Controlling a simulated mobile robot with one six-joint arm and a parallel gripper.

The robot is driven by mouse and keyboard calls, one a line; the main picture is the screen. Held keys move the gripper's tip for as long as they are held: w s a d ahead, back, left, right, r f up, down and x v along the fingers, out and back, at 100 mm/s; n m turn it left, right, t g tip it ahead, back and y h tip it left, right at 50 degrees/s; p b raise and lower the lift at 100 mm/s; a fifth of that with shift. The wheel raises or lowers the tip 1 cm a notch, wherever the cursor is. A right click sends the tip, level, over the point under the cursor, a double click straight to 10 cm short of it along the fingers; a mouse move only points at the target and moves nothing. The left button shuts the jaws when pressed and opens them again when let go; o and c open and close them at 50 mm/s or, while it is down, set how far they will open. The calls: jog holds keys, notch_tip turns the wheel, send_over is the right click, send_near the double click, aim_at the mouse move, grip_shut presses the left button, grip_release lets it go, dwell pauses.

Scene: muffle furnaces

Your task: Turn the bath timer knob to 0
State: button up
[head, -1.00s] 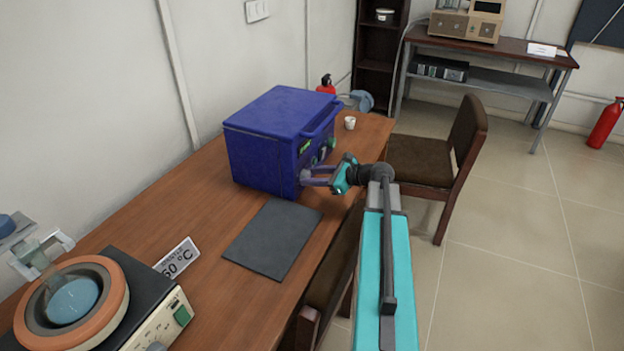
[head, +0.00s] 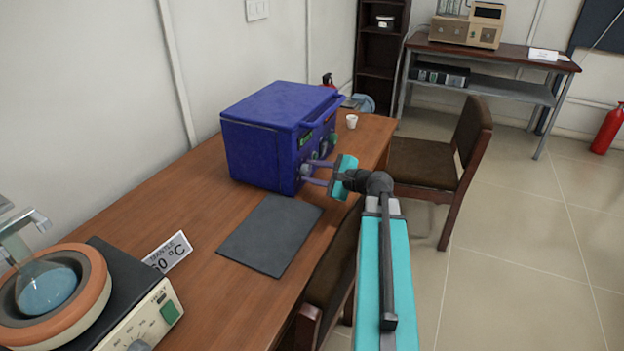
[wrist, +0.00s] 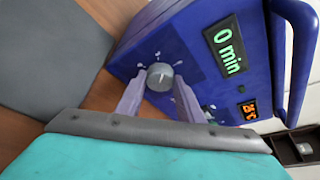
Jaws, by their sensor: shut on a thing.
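The blue bath (head: 270,135) stands on the wooden table, its control panel facing right. In the wrist view a grey round knob (wrist: 160,76) with a white pointer mark sits on the panel (wrist: 185,45). A green display (wrist: 226,46) beside it reads "0 min", and a smaller orange display (wrist: 249,110) shows a reading too small to be sure of. My gripper (head: 306,173) is at the panel's near end. In the wrist view its two pale fingers (wrist: 159,82) are shut on the knob from both sides. A second knob is partly hidden behind one finger.
A dark mat (head: 270,235) lies in front of the bath. A heater with a flask (head: 48,290) and a "60 °C" sign (head: 168,252) stand at the near left. A white cup (head: 351,121) is behind the bath. Chairs (head: 440,165) stand along the table's right side.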

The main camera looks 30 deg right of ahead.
jog(key=shift+s+a+f+n+b, duration=0.1)
jog(key=shift+a+f+n+b, duration=0.05)
jog(key=shift+n+b, duration=0.2)
dwell(0.3)
jog(key=o, duration=1.1)
jog(key=shift+r, duration=0.25)
